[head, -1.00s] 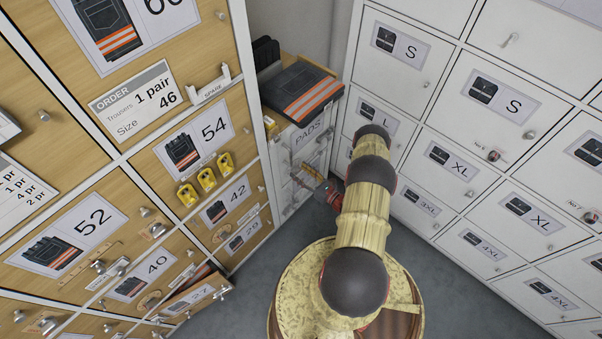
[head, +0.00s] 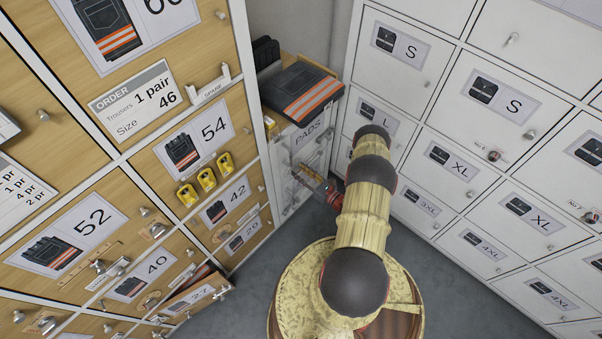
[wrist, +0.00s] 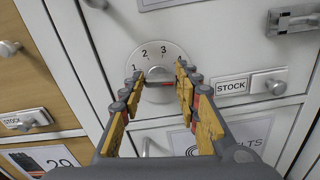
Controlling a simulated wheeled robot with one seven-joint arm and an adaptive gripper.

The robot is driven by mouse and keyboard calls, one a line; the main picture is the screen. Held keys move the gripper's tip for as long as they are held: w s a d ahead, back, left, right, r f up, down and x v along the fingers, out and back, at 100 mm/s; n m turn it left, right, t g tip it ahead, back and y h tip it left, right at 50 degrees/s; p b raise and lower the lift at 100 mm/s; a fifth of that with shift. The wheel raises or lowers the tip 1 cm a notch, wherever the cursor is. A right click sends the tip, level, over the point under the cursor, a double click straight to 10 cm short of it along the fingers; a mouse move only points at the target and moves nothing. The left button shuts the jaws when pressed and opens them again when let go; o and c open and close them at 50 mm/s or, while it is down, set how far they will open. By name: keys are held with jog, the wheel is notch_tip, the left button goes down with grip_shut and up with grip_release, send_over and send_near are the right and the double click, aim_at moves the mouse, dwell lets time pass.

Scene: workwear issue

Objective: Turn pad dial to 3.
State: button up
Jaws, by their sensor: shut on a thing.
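The pad dial (wrist: 157,62) is a round pale plate on a white drawer front in the wrist view, with 1, 2 and 3 readable along its upper edge. My gripper (wrist: 160,82) has a finger on either side of the dial's grey knob (wrist: 158,90) and is shut on it. A red mark shows on the knob between the fingertips; I cannot tell exactly which number it points to. The fingers hide the dial's right and left edges. In the head view my gripper (head: 302,174) reaches the white PADS cabinet (head: 312,133), and the dial cannot be made out.
A STOCK label (wrist: 232,87) and a small knob (wrist: 268,84) sit right of the dial. A latch handle (wrist: 296,21) is above. Folded dark trousers (head: 303,91) lie on the cabinet. Wooden lockers (head: 205,140) stand left, white lockers (head: 478,160) right, close on both sides.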

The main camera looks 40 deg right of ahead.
jog(key=shift+n, duration=0.3)
jog(key=n+b, duration=0.1)
jog(key=n, duration=0.2)
jog(key=shift+a+n, duration=0.1)
jog(key=shift+n, duration=0.3)
jog(key=n, duration=0.3)
jog(key=shift+n+b, duration=0.3)
jog(key=shift+b, duration=0.05)
jog(key=shift+a+f+n+b, duration=0.1)
jog(key=shift+n+b, duration=0.25)
jog(key=shift+n, duration=1.5)
jog(key=shift+a+n+b, duration=0.1)
jog(key=shift+n+b, duration=0.2)
jog(key=shift+n, duration=1.55)
jog(key=o, duration=1.2)
jog(key=shift+c, duration=0.2)
jog(key=shift+s, duration=0.1)
